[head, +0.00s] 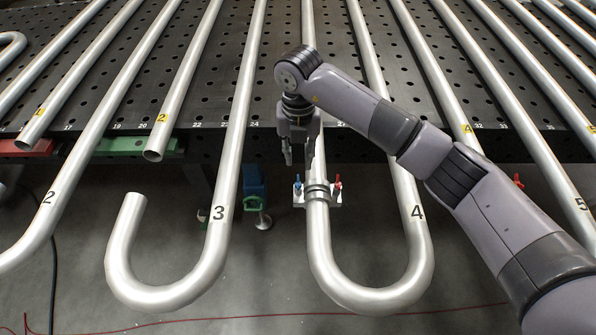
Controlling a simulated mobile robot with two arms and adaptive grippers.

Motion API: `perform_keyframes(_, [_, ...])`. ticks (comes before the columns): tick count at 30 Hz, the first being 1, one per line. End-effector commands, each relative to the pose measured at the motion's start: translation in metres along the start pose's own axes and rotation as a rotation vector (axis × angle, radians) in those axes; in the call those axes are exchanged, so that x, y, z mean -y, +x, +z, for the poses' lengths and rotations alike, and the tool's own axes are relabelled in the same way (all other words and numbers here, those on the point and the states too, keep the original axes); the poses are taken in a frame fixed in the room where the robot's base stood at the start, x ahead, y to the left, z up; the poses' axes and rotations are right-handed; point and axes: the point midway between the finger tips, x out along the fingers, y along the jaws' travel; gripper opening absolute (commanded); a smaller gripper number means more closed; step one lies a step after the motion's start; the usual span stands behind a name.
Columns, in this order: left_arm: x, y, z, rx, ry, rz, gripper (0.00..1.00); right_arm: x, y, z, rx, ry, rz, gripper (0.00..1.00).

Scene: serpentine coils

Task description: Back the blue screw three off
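A blue screw (297,186) stands on the left side of a metal clamp (317,194). A red screw (338,182) stands on the clamp's right side. The clamp sits around the left leg of the bent tube marked 4 (417,212), just in front of the table edge. My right gripper (299,160) points down above and slightly behind the blue screw. Its fingers look apart with nothing between them, and they appear clear of the screw. My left gripper is not in view.
A perforated dark table (225,80) carries several long metal tubes. The bent tube marked 3 (219,213) hangs over the edge to the left. A blue part with a green-rimmed foot (254,203) is below the edge. A red cable crosses the floor.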

Motion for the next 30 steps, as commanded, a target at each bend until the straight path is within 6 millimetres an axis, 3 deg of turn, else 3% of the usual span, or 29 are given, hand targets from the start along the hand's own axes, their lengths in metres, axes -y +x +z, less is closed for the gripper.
perform_keyframes(6, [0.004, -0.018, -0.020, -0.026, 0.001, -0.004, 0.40, -0.001, 0.045, -0.001, -0.005, 0.001, -0.001, 0.25])
perform_keyframes(13, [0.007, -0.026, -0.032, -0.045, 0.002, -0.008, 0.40, 0.000, 0.078, 0.000, -0.001, 0.000, 0.000, 0.25])
perform_keyframes(25, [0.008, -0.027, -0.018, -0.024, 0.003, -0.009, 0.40, -0.001, 0.089, 0.000, 0.001, -0.002, 0.000, 0.25])
perform_keyframes(30, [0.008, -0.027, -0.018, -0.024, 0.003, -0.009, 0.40, -0.001, 0.088, 0.000, 0.001, -0.001, 0.000, 0.15])
